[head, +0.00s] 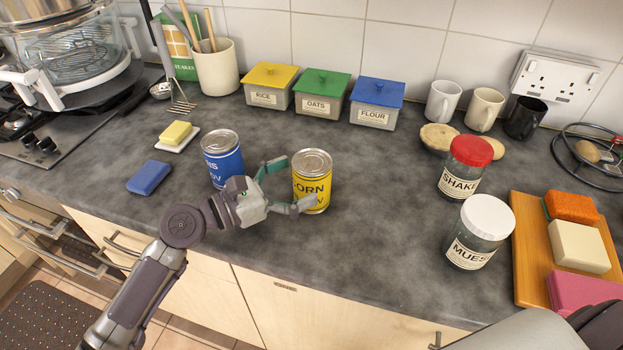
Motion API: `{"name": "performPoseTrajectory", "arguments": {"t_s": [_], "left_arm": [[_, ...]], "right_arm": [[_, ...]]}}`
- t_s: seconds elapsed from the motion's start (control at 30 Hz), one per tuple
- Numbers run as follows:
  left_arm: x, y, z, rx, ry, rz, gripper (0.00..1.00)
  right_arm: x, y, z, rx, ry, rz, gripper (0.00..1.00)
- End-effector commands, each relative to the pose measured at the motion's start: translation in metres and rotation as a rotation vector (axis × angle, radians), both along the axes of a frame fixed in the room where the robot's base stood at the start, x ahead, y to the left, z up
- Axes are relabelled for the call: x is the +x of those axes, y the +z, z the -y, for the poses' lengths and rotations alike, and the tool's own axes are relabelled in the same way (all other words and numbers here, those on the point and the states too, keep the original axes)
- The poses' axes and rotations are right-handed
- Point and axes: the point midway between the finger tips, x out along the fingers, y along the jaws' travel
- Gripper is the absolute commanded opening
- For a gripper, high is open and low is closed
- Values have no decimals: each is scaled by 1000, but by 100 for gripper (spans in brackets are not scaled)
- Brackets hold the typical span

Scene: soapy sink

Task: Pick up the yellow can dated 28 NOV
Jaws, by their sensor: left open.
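A yellow can (311,187) with a silver top stands upright on the dark worktop. Its label shows "ORN" and, below, a line ending in "OV"; the rest is covered by my gripper. My left gripper (283,186) is open at the can's left side, with one finger behind on the left and the other across its lower front. I cannot tell whether the fingers touch it. A blue can (222,160) stands upright to the left, its label partly hidden by my gripper. My right gripper does not show.
Lidded boxes for rice (269,97), oats (319,105) and flour (373,116) stand behind. A blue sponge (149,178) lies at left. A red-lidded jar (462,178), a white-lidded jar (472,251) and a wooden board (526,254) are at right. Worktop between cans and jars is clear.

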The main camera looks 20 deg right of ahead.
Motion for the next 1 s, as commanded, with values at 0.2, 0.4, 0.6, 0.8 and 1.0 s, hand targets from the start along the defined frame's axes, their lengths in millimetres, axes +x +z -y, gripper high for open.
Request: {"name": "performPoseTrajectory", "arguments": {"t_s": [0.2,0.4,0.6,0.8,1.0], "left_arm": [[9,0,28,0,-1,0,100],[10,-1,32,0,0,1,100],[9,-1,32,0,0,1,82],[9,-1,32,0,0,1,48],[9,-1,32,0,0,1,15]], "right_arm": [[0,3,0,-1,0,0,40],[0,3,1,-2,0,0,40],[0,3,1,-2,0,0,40],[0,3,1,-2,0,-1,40],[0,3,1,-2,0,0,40]]}}
